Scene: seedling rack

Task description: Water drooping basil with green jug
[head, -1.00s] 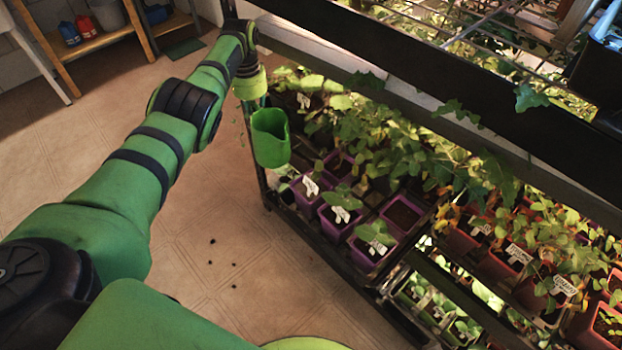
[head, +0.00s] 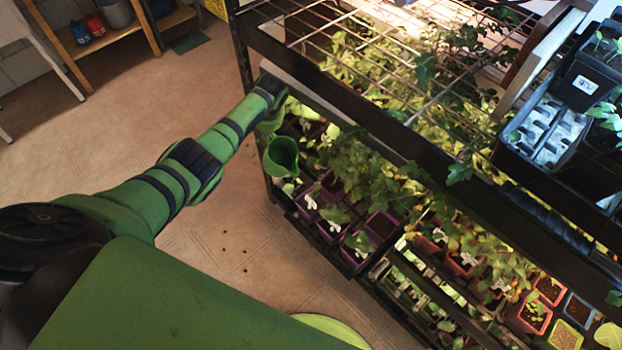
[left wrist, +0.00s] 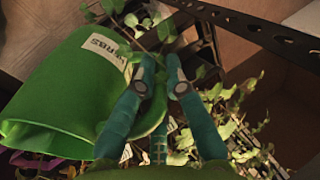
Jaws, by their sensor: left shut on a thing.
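The green jug (head: 281,158) hangs at the left end of the rack, beside and above the purple pots (head: 331,231) on the lower shelf. My left gripper is shut on the jug's handle; its fingers (left wrist: 161,78) show in the left wrist view, with the jug (left wrist: 58,98) to their left. In the head view the fingers are mostly hidden by my wrist and the jug. The jug's inside is dark, so I cannot tell the water level. Small leafy plants stand in the purple pots; I cannot tell which is the drooping basil. My right gripper is out of view.
The rack's dark upper beam (head: 385,130) runs above the plants, close to my left wrist. Dense foliage (head: 370,180) hangs behind the purple pots. Red pots (head: 460,262) stand further right. Black trays (head: 545,135) sit on the upper wire shelf. The tiled floor (head: 210,235) at left is mostly clear.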

